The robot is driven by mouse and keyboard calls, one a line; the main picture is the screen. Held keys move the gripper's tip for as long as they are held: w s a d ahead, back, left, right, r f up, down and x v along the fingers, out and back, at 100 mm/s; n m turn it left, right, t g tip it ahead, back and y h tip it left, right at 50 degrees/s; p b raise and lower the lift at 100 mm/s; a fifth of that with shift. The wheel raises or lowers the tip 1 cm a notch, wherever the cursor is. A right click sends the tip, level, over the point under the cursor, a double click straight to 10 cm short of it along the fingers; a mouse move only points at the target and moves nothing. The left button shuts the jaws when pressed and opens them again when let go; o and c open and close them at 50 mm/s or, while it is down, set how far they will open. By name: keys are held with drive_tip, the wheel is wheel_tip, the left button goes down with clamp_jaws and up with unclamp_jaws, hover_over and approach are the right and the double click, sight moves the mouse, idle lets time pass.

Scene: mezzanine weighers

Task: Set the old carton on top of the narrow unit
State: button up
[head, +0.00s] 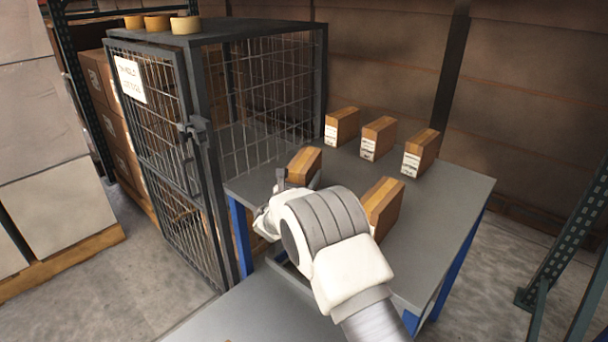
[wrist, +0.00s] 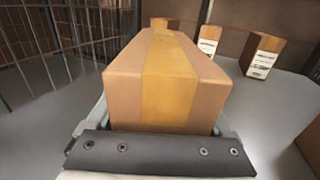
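A small brown carton (head: 304,165) with a yellowish tape band is at the left part of the grey table, near the mesh cage. My gripper (head: 288,183) is around it, and the wrist view shows the carton (wrist: 165,85) filling the space between my fingers with no clear gap. Its underside is hidden, so I cannot tell whether it touches the table. A narrow mesh cage unit (head: 205,150) with a white sign stands left of the table. I cannot tell from the frames which carton is the old one.
Several similar cartons with white labels stand on the table (head: 445,205), one (head: 382,205) close beside my arm. Tape rolls (head: 185,25) sit along the cage top's left front edge; the rest of that top is clear. Large boxes (head: 45,190) stand left. A rack upright (head: 570,215) is right.

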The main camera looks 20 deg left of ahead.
sight(304, 177)
drive_tip(key=shift+o, duration=0.7)
drive_tip(key=shift+r, duration=0.1)
drive_tip(key=shift+r+p, duration=0.2)
drive_tip(key=shift+p, duration=0.1)
drive_tip(key=s+p, duration=0.1)
drive_tip(key=s, duration=1.1)
drive_tip(key=shift+f, duration=0.15)
drive_tip(key=shift+s, duration=0.1)
